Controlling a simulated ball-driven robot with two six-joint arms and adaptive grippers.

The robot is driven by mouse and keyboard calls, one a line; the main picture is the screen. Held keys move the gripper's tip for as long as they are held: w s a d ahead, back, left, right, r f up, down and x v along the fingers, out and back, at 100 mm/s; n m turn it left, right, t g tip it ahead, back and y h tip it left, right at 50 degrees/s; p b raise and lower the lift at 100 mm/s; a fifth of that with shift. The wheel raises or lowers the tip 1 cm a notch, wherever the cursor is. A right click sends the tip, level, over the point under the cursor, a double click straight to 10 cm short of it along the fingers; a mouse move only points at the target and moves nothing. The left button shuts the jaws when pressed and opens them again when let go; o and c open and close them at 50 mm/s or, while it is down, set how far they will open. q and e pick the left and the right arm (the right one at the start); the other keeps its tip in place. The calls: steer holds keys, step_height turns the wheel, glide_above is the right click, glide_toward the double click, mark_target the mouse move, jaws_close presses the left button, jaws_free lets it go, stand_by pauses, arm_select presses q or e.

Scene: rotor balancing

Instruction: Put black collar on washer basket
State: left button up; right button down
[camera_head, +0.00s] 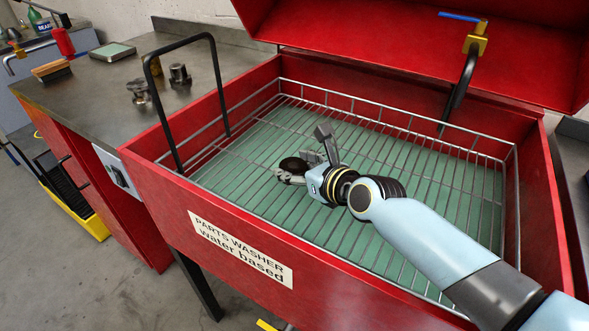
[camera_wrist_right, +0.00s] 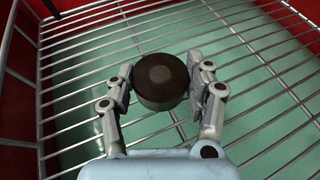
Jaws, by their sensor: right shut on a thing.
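The black collar (camera_head: 293,165) is a dark, short round piece over the wire washer basket (camera_head: 420,160). My right gripper (camera_head: 296,173) reaches in over the basket from the lower right and is shut on the collar. In the right wrist view the collar (camera_wrist_right: 160,80) sits between the two fingers (camera_wrist_right: 160,84), with its dark top face towards the camera. The basket's wires (camera_wrist_right: 75,75) run below it. I cannot tell whether the collar touches the wires or is just above them. My left gripper is not in view.
The red parts washer (camera_head: 150,200) surrounds the basket, its lid (camera_head: 400,40) raised behind. A black handle (camera_head: 148,90) stands at the left and a spout (camera_head: 460,85) hangs at the back right. Metal parts (camera_head: 179,75) stand on the left bench. Much of the basket is clear.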

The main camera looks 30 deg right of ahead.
steer(key=shift+f, duration=0.15)
steer(key=shift+c, duration=2.4)
jaws_free()
steer(key=shift+r, duration=0.2)
steer(key=p+v, duration=0.4)
steer(key=v, duration=0.8)
steer(key=shift+f, duration=0.15)
